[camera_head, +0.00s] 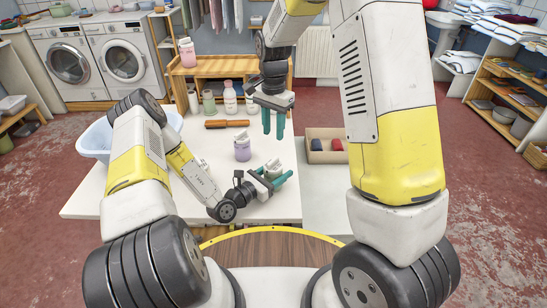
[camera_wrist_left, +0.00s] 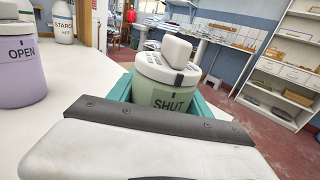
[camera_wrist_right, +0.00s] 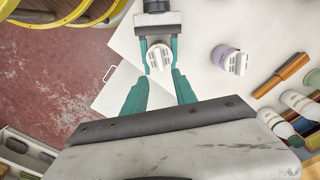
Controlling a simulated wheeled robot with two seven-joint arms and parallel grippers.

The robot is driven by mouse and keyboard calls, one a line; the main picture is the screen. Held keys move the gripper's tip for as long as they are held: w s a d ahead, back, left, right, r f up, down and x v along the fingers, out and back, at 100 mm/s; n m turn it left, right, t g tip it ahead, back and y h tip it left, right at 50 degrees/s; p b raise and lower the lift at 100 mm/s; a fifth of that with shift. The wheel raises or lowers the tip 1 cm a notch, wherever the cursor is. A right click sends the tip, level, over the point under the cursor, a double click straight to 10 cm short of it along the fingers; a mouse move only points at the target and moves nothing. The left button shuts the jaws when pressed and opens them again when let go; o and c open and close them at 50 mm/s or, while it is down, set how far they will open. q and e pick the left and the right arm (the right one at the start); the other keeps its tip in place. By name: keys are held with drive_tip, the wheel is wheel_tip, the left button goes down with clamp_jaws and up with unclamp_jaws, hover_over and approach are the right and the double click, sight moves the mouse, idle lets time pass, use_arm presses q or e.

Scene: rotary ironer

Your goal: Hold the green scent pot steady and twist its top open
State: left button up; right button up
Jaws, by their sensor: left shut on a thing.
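The green scent pot (camera_wrist_left: 165,90) has a white top with a raised grip and a label reading SHUT. My left gripper (camera_head: 277,176) is shut around its body from the side, and the pot looks upright. In the head view only the pot's pale top (camera_head: 273,165) shows clearly. My right gripper (camera_head: 273,123) points down above the pot, its teal fingers apart and empty. In the right wrist view the pot's white top (camera_wrist_right: 158,57) lies beyond the right gripper's fingertips, between the left gripper's fingers.
A purple pot (camera_head: 242,149) marked OPEN stands on the white table (camera_head: 110,195) near the left gripper. A brown roller (camera_head: 227,124) and several bottles (camera_head: 230,98) stand behind. A box (camera_head: 326,146) with red and dark items lies to the right. A pale basin (camera_head: 95,138) is at left.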

sight(273, 160)
wheel_tip(273, 160, down, 11)
drive_tip(key=shift+f, duration=0.1)
idle(0.3)
clamp_jaws()
